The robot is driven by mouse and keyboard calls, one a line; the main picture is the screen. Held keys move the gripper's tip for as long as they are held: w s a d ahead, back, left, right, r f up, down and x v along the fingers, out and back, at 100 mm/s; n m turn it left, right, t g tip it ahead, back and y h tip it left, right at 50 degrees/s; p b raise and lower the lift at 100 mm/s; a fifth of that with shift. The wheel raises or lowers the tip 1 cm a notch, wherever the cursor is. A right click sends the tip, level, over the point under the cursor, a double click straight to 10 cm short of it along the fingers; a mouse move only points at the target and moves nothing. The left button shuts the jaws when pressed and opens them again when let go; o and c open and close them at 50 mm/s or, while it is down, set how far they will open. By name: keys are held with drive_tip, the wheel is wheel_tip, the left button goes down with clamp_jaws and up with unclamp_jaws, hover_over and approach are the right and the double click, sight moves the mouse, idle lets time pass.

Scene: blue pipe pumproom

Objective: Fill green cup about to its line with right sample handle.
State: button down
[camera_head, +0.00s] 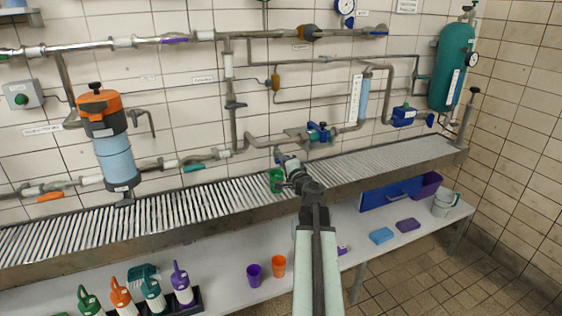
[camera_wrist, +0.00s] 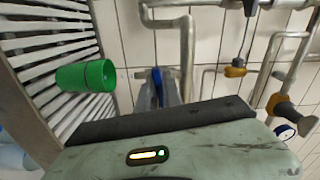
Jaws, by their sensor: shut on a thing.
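A green cup (camera_head: 276,181) stands on the slatted metal grate, just left of my gripper (camera_head: 287,163). In the wrist view the green cup (camera_wrist: 86,76) appears sideways at left over the slats, apart from my gripper (camera_wrist: 166,92). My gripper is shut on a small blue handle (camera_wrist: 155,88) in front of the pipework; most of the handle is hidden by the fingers. I cannot see any liquid flowing. A blue valve (camera_head: 319,133) sits on the pipe above and to the right.
The lower bench holds a purple cup (camera_head: 254,275), an orange cup (camera_head: 279,266), several coloured bottles (camera_head: 152,293) and a blue sponge (camera_head: 381,236). The grate (camera_head: 390,160) is clear to the right.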

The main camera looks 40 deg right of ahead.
drive_tip(key=shift+s+d+m, duration=0.2)
drive_tip(key=shift+m, duration=0.9)
drive_tip(key=c, duration=1.5)
unclamp_jaws()
drive_tip(key=shift+a, duration=0.1)
